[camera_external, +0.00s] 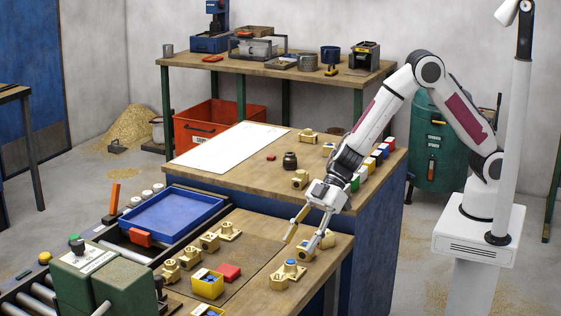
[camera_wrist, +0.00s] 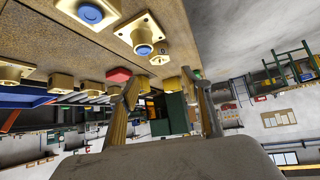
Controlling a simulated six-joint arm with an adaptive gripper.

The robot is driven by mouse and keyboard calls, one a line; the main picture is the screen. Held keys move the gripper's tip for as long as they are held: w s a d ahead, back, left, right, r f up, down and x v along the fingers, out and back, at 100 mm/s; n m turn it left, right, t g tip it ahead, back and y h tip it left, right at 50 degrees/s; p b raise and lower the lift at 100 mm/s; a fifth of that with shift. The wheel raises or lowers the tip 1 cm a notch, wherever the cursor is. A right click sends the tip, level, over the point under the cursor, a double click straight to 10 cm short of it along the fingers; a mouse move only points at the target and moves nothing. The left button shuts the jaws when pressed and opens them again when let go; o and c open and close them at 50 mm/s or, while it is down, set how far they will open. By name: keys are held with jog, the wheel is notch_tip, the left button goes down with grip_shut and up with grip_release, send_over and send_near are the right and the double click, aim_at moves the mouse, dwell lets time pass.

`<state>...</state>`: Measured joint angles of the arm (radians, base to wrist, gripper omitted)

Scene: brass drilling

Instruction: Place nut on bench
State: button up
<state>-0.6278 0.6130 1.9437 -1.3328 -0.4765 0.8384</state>
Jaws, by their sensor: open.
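My gripper (camera_external: 297,246) is open over the right part of the front bench (camera_external: 262,298), fingers pointing down and left. In the wrist view my gripper (camera_wrist: 165,88) has its two fingers spread, with nothing held between them. A brass fitting with a blue centre (camera_external: 290,269) sits on the bench just below the fingertips. Several brass fittings (camera_external: 209,241) stand in a row farther left. I cannot tell which brass piece is the nut.
A red block (camera_external: 229,273) and a yellow bin (camera_external: 207,285) with blue bits are on the front bench. A blue tray (camera_external: 172,219) lies on the conveyor to the left.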

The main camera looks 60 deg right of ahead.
jog(key=w+d+r+m+t+h, duration=0.35)
jog(key=d+r, duration=0.55)
jog(key=d, duration=0.3)
jog(key=w+d+r+m+t+h, duration=0.25)
jog(key=w+d+r, duration=0.4)
jog(key=d, duration=0.65)
jog(key=s+d+r+m+h, duration=0.1)
jog(key=s+d+r+m, duration=0.2)
jog(key=d, duration=0.4)
jog(key=s+d+r+m+h, duration=0.1)
jog(key=s+d+r+h, duration=0.15)
jog(key=s+d, duration=0.35)
jog(key=s+d+m+g, duration=0.1)
jog(key=s+d, duration=0.3)
jog(key=s, duration=0.7)
jog(key=s+d+f+m+g, duration=0.1)
jog(key=s+d+m+g, duration=0.1)
jog(key=s, duration=0.9)
jog(key=d+m, duration=0.1)
jog(key=d, duration=0.1)
jog(key=shift+s+d+m, duration=0.3)
jog(key=shift+s, duration=0.05)
